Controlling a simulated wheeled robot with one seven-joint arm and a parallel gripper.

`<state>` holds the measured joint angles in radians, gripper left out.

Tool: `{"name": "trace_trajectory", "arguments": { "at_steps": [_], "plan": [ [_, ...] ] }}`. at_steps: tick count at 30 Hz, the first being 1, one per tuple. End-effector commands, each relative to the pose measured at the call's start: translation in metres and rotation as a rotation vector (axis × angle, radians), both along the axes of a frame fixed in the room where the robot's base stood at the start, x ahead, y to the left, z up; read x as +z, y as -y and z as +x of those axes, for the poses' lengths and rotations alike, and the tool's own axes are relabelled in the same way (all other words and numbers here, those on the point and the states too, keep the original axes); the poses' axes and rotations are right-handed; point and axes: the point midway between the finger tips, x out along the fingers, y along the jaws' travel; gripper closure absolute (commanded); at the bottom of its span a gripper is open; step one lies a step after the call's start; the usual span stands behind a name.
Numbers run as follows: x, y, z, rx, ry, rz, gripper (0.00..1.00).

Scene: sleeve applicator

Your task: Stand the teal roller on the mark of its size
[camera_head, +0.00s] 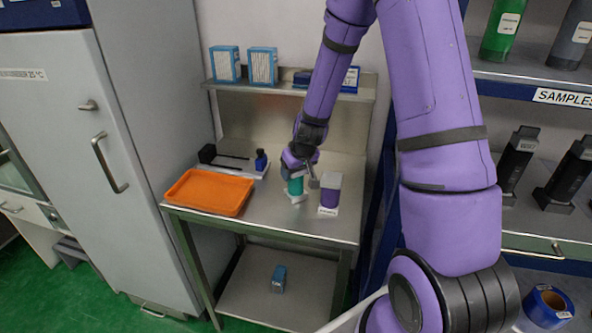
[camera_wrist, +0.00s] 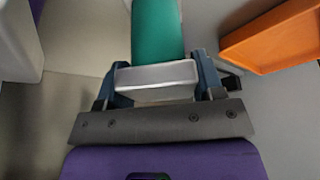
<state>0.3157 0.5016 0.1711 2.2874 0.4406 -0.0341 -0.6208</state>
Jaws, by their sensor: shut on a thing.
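The teal roller (camera_head: 295,187) is upright or nearly so over the steel bench, below my gripper (camera_head: 299,166). In the wrist view my gripper (camera_wrist: 160,82) is shut on its pale grey end piece (camera_wrist: 156,74), with the teal body (camera_wrist: 158,30) beyond. A small white patch shows at the roller's foot in the head view; I cannot tell whether it is a mark or part of the roller, nor whether the roller touches the bench. A purple roller with a pale top (camera_head: 330,191) stands on a white labelled plate (camera_head: 327,211), just right of the teal one.
An orange tray (camera_head: 209,192) lies on the bench (camera_head: 270,226) at the left. Behind it are a small blue bottle (camera_head: 261,160) and a dark item on a pale base. A shelf above holds blue-white boxes (camera_head: 262,66). The bench's front right is clear.

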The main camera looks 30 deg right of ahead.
Motion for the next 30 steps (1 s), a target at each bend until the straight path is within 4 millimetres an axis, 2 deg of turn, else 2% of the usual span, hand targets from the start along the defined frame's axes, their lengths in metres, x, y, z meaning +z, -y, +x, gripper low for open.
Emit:
{"name": "trace_trajectory", "arguments": {
  "at_steps": [2, 3, 6, 17, 23, 30],
  "plan": [
    [-0.002, 0.0, 0.0, 0.0, 0.0, 0.0, 0.73],
    [-0.002, 0.0, 0.0, 0.0, 0.0, 0.0, 0.32],
    [-0.002, 0.0, 0.0, 0.0, 0.0, 0.0, 0.13],
    [0.002, 0.0, 0.0, 0.0, 0.001, 0.0, 0.13],
    [0.023, -0.001, -0.008, 0.003, 0.003, -0.001, 0.13],
    [0.057, -0.001, -0.022, 0.002, 0.003, -0.002, 0.13]
  ]
}}
